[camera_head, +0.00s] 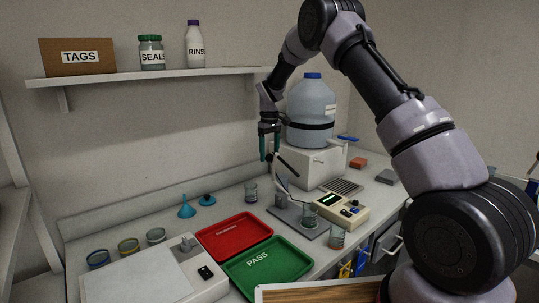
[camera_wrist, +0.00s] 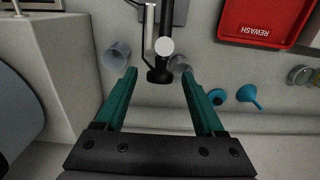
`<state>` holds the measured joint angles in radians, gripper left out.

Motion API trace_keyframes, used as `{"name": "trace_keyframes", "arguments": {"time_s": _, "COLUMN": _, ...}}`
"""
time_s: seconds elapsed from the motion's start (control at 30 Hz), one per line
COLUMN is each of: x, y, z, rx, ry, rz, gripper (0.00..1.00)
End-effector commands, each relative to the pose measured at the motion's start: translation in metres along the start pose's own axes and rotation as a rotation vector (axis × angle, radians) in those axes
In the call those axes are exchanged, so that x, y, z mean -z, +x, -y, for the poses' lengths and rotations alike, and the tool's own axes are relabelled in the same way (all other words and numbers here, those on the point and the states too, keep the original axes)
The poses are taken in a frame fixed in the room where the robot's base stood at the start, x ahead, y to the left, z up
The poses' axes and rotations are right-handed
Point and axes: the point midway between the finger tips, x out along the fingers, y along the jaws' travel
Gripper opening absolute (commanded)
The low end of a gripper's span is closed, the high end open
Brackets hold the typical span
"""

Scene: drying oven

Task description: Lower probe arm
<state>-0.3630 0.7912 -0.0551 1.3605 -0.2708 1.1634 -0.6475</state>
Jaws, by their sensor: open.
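The probe arm (camera_head: 288,165) is a dark rod on a pale post, raised and tilted above the grey stand plate (camera_head: 290,216), with a thin cable beside it. In the wrist view the probe arm (camera_wrist: 160,74) shows its dark end between my green fingertips. My gripper (camera_head: 269,157) is open, with its fingers pointing down around this end. The wrist view shows my gripper (camera_wrist: 158,73) with a gap on both sides of the arm; I see no contact. The meter (camera_head: 342,208) with a lit green display stands right of the plate.
Several glass beakers stand on and around the plate, including one at its left (camera_head: 251,191) and one at the bench edge (camera_head: 336,238). A red tray (camera_head: 235,234) and a green PASS tray (camera_head: 268,266) lie in front. A large water jug (camera_head: 311,105) on a white box stands close behind.

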Motion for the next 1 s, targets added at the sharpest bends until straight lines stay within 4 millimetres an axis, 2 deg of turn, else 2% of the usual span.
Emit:
{"name": "trace_keyframes", "arguments": {"time_s": 0.33, "x": 0.0, "y": 0.0047, "z": 0.0001, "rx": 0.0, "ry": 0.0, "rz": -0.001, "gripper": 0.71}}
{"name": "trace_keyframes", "arguments": {"time_s": 0.37, "x": 0.0, "y": 0.0047, "z": 0.0, "rx": 0.0, "ry": 0.0, "rz": -0.001, "gripper": 0.63}}
{"name": "trace_keyframes", "arguments": {"time_s": 0.5, "x": 0.0, "y": 0.0046, "z": 0.0, "rx": 0.0, "ry": 0.0, "rz": -0.001, "gripper": 0.1}}
{"name": "trace_keyframes", "arguments": {"time_s": 0.53, "x": 0.0, "y": 0.0045, "z": 0.0, "rx": 0.0, "ry": 0.0, "rz": -0.001, "gripper": 0.0}}
{"name": "trace_keyframes", "arguments": {"time_s": 1.0, "x": 0.0, "y": 0.0042, "z": -0.0001, "rx": -0.001, "ry": 0.0, "rz": -0.001, "gripper": 0.0}}
